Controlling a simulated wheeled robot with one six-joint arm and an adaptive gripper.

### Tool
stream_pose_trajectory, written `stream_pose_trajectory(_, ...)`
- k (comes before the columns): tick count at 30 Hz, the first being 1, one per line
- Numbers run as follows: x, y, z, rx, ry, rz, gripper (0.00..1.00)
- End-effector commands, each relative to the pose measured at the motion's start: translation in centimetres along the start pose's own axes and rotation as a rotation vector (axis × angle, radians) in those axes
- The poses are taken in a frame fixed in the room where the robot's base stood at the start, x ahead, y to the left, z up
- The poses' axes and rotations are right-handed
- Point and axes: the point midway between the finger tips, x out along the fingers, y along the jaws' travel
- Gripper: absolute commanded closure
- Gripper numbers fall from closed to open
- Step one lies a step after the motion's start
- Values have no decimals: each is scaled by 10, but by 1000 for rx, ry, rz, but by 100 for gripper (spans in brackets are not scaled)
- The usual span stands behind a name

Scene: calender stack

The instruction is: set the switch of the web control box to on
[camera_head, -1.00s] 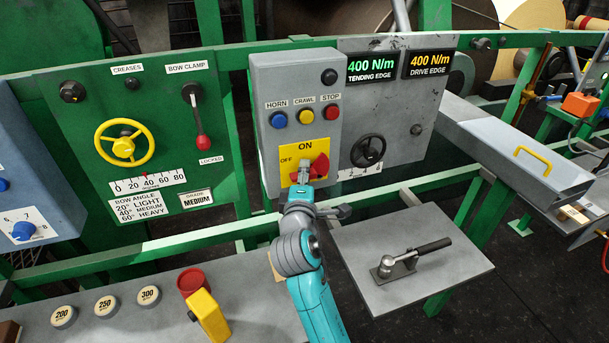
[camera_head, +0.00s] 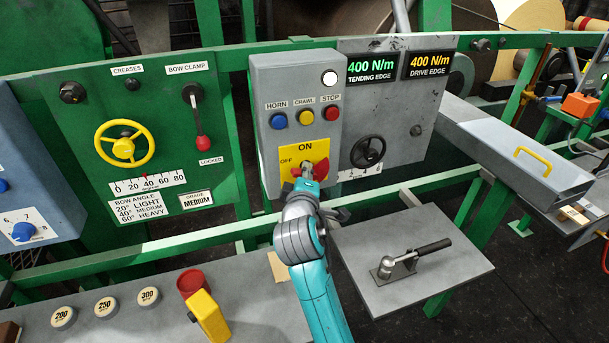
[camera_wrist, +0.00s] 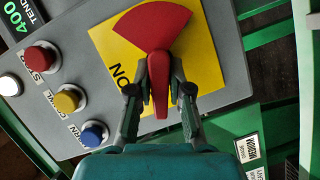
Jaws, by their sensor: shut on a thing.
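The web control box (camera_head: 262,95) is grey, with a yellow plate (camera_head: 287,152) marked ON at the top and OFF at the left. A red rotary switch (camera_head: 321,170) sits on this plate, partly hidden by my gripper (camera_head: 306,172). In the wrist view, the switch's red handle (camera_wrist: 158,108) stands between my two fingers (camera_wrist: 158,92), which are shut on it. Its wide red fan-shaped part (camera_wrist: 153,26) shows beyond the fingers. A round lamp (camera_head: 330,78) at the box's top right is lit white.
Blue, yellow and red buttons (camera_head: 306,118) sit above the yellow plate. A grey panel with a black knob (camera_head: 368,152) adjoins on the right. Below are a grey shelf with a lever clamp (camera_head: 400,264) and a bench with a yellow-and-red object (camera_head: 208,315).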

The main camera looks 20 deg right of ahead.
Motion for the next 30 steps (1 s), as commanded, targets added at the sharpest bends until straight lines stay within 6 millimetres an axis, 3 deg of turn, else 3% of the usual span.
stream_pose_trajectory(30, 3, 12, 8, 876, -4, -365, 100)
